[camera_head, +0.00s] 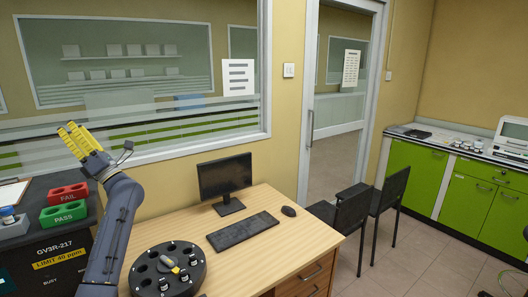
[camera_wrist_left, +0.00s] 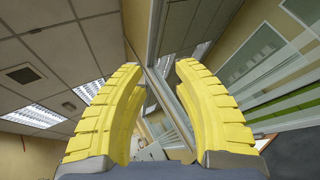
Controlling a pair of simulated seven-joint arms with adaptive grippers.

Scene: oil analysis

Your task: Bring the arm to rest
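My left arm rises from the bottom of the head view, and its yellow-fingered left gripper (camera_head: 80,140) is raised in front of the window, above the desk and the bins. In the left wrist view the two fingers of the left gripper (camera_wrist_left: 160,110) stand apart with nothing between them, so it is open and empty. That view looks past the fingers to the ceiling, the door frame and the window. My right gripper is in neither view.
A black round carousel (camera_head: 196,272) with vials stands on the wooden desk (camera_head: 265,255), near my forearm. A monitor (camera_head: 224,178), keyboard (camera_head: 243,230) and mouse (camera_head: 288,211) are behind it. Red FAIL (camera_head: 68,191) and green PASS (camera_head: 64,212) bins sit left. Black chairs (camera_head: 352,212) stand right.

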